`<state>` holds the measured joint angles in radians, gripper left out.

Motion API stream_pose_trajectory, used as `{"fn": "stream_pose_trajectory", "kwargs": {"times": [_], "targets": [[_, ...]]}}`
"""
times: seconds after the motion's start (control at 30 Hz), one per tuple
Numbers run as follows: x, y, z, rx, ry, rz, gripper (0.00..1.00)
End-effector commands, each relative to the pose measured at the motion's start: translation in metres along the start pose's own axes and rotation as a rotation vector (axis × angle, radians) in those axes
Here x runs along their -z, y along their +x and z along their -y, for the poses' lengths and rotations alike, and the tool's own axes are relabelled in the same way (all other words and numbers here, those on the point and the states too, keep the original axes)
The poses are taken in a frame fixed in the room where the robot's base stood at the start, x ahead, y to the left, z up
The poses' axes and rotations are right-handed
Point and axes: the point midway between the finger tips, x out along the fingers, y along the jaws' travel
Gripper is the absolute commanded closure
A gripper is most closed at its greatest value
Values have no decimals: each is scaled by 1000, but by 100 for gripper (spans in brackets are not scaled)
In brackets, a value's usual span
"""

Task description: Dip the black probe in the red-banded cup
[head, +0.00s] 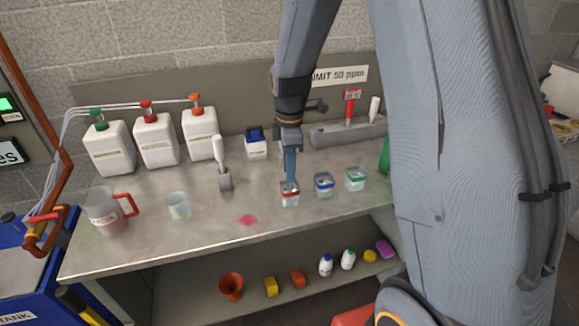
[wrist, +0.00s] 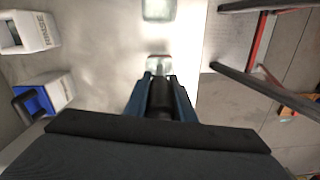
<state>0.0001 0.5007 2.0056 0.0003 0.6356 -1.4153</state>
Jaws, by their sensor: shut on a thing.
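My gripper (head: 290,178) points down over the red-banded cup (head: 289,198), its blue fingers reaching the cup's rim area. In the wrist view my gripper (wrist: 160,90) is shut on the black probe (wrist: 161,100), which shows as a dark body between the blue fingers. A clear cup (wrist: 158,63) lies just beyond the fingertips there. The probe's lower end is hidden, so I cannot tell how deep it sits in the cup. The blue-banded cup (head: 323,186) and green-banded cup (head: 355,179) stand to the right.
A red-handled probe (head: 349,112) and a white-handled one (head: 374,110) stand in a grey rack (head: 335,135). A white-handled tool in a grey stand (head: 224,181), a beaker (head: 178,206), and a red-handled jug (head: 104,214) are left. White jugs (head: 155,138) line the back. A pink spill (head: 247,220) marks the bench.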

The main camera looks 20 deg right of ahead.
Motion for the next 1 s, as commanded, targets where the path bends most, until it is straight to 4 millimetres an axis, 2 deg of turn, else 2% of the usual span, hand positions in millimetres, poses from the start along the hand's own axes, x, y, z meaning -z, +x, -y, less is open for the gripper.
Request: {"fn": "stream_pose_trajectory", "kwargs": {"times": [1.0], "targets": [[0,9,0,-1,0,0,100]]}}
